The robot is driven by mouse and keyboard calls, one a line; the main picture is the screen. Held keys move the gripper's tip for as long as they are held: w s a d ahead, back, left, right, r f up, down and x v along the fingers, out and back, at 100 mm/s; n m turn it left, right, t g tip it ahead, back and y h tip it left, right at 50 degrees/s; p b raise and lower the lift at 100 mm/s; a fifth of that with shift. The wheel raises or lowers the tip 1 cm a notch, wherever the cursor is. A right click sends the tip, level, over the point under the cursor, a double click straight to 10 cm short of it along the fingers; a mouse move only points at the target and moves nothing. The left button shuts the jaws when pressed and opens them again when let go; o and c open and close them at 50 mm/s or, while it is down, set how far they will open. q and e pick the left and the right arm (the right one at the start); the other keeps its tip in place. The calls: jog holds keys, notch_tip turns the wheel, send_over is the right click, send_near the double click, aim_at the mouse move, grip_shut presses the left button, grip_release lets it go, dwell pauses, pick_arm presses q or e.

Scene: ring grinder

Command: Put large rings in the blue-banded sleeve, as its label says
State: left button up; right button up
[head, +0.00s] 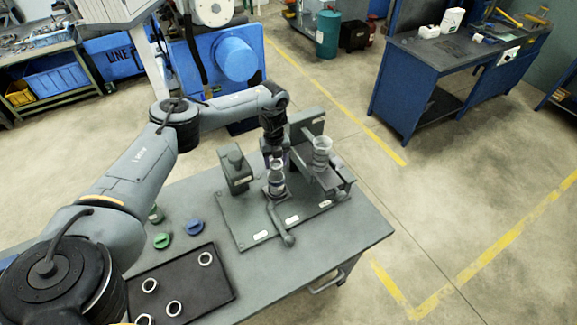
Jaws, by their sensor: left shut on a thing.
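My left gripper (275,160) comes down over the grinder fixture and is shut on a small pale thing that looks like a ring; the fingers partly hide it. Just below it stands a short dark cylindrical holder (276,187) on the fixture plate. Several pale metal rings lie flat on the black tray (215,285), one of them at its back right (205,259). A blue round piece (194,227) and a green round piece (162,241) sit on the table behind the tray. I cannot make out the blue-banded sleeve or its label for certain. My right gripper is out of view.
The fixture plate (245,228) carries an upright grey block (235,168), a clear-grey cup-like part (321,152) and a front lever (280,225). The grey table (352,240) is bare at its right front. A blue workbench (400,85) stands well apart.

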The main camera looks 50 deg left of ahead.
pick_arm(q)
jog(key=shift+a+f+b, duration=0.15)
jog(key=shift+f+b, duration=1.05)
jog(key=shift+f, duration=0.25)
jog(key=shift+a+f+b, duration=0.1)
jog(key=shift+f+b, duration=1.1)
jog(key=shift+f, duration=0.2)
jog(key=shift+p, duration=0.3)
jog(key=shift+p, duration=0.3)
dwell(0.6)
jog(key=o, duration=1.5)
